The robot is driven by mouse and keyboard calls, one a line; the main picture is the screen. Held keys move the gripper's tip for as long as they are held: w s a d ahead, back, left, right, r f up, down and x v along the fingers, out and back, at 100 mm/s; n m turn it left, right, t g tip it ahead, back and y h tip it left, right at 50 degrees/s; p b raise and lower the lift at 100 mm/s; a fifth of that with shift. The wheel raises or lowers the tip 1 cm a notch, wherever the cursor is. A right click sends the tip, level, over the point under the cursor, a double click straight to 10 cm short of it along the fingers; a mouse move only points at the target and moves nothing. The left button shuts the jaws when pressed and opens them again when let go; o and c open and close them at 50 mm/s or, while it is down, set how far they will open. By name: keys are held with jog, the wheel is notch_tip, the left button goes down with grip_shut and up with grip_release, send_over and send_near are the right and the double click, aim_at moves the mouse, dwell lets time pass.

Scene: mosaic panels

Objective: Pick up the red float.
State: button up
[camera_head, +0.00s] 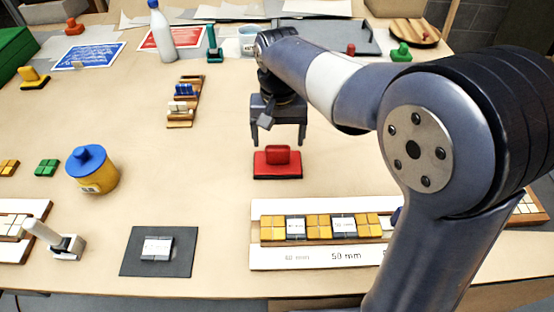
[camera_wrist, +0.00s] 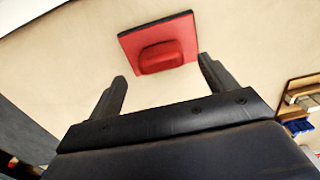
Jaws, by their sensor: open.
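The red float (camera_head: 277,163) has a flat rectangular base with a dark underside and a raised rounded handle. It lies flat on the table in the head view. My gripper (camera_head: 279,143) is open and empty, with its fingers pointing down just behind and above the float. In the wrist view the red float (camera_wrist: 160,45) shows beyond the tips of my gripper (camera_wrist: 163,70), between the two finger lines. The fingers appear apart from it.
In the head view a tile panel (camera_head: 258,256) lies in front of the float. A yellow jar with a blue lid (camera_head: 92,170) stands at left, and a wooden rack (camera_head: 180,111) lies behind left. The table right around the float is clear.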

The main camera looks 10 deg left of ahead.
aim_at(278, 147)
jog(key=shift+s+f, duration=0.1)
jog(key=shift+f, duration=2.7)
jog(key=shift+c, duration=0.3)
jog(key=c, duration=1.1)
jog(key=shift+r, duration=0.1)
notch_tip(278, 147, up, 10)
jog(key=shift+p, duration=0.3)
jog(key=o, duration=0.5)
jog(key=c, duration=0.3)
